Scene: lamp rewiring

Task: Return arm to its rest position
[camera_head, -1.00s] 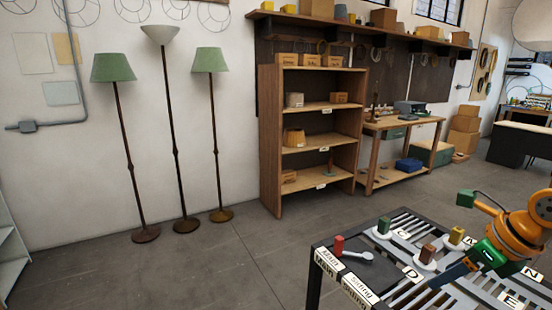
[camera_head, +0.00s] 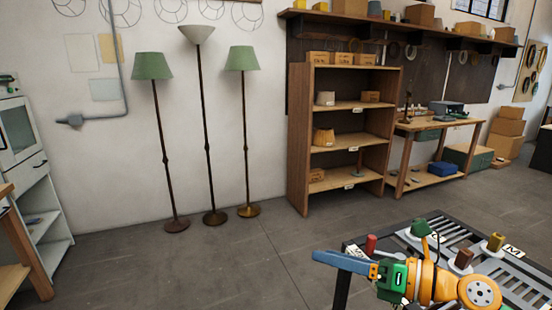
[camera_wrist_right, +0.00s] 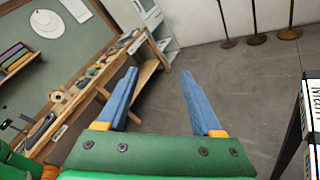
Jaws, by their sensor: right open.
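My right arm, orange with a green hand, comes in at the lower right of the head view. Its gripper (camera_head: 320,256) has blue fingers pointing left, beside the near left part of the slatted table. In the right wrist view the two blue fingers of the gripper (camera_wrist_right: 158,75) stand wide apart with nothing between them. Bare grey floor shows between and beyond them. My left arm and gripper are not in view.
Three floor lamps (camera_head: 203,130) stand by the wall. A wooden workbench (camera_wrist_right: 86,100) shows in the wrist view. Open floor (camera_head: 235,270) lies left of the table.

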